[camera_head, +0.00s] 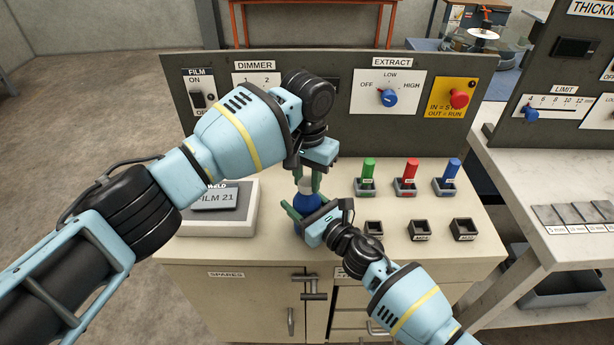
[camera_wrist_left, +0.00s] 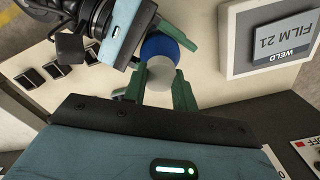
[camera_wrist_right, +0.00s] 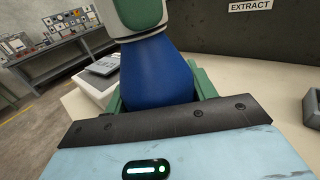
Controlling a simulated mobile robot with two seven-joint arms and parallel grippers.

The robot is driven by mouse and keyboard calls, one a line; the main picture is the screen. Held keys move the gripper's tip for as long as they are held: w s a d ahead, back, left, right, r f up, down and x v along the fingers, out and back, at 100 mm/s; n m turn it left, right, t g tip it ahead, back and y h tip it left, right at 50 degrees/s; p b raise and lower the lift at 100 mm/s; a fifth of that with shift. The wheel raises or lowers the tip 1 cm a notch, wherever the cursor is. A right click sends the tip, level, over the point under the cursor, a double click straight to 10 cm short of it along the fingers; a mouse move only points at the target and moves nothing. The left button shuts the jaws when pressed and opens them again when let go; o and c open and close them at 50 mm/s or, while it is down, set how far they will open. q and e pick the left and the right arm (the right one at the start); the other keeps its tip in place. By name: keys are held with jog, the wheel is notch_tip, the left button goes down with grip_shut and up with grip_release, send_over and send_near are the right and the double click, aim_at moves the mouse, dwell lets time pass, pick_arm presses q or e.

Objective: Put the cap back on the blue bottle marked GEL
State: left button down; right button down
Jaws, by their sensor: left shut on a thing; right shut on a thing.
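The blue bottle (camera_head: 306,204) stands upright at the counter's front, left of the colored handles. My right gripper (camera_head: 306,216) is shut on its body; green fingers flank the blue bottle (camera_wrist_right: 158,75) in the right wrist view. The white cap (camera_head: 305,186) is at the bottle's top, shut between the fingers of my left gripper (camera_head: 308,181). In the left wrist view the cap (camera_wrist_left: 161,74) lines up with the blue bottle (camera_wrist_left: 158,47). I cannot tell whether it is seated or just above the neck. No GEL marking shows.
Green, red and blue handles (camera_head: 411,172) stand in holders to the right, with several empty black sockets (camera_head: 418,230) in front. A box marked FILM 21 (camera_head: 245,222) sits to the left. A control panel (camera_head: 345,99) rises behind.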

pick_arm(q)
jog(key=m, duration=1.3)
jog(key=shift+m, duration=0.3)
jog(key=c, duration=1)
grip_release()
jog(key=shift+c, duration=0.2)
notch_tip(320, 180, up, 12)
pick_arm(e)
jog(key=shift+c, duration=2.1)
grip_release()
